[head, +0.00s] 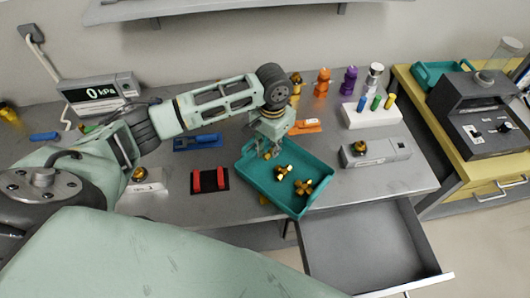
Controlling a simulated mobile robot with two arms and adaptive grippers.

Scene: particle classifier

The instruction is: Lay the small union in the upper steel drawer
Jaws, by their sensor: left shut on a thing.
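My left gripper (267,149) reaches down over the back left part of a teal tray (256,181) on the grey bench. It is shut on a small brass fitting (268,155), mostly hidden by the fingers; I cannot tell for sure that it is the small union. Two other brass fittings, one smaller (284,172) and one cross-shaped (303,188), lie in the tray. The upper steel drawer (360,243) is pulled out below the bench's front edge, at the right, and its visible floor is empty. My right gripper is not in view.
A grey device with a brass fitting (375,152) stands right of the tray. A white block with coloured pegs (372,116) is behind it. A red-and-black holder (209,181) lies left of the tray. A yellow cabinet (455,150) stands at the far right.

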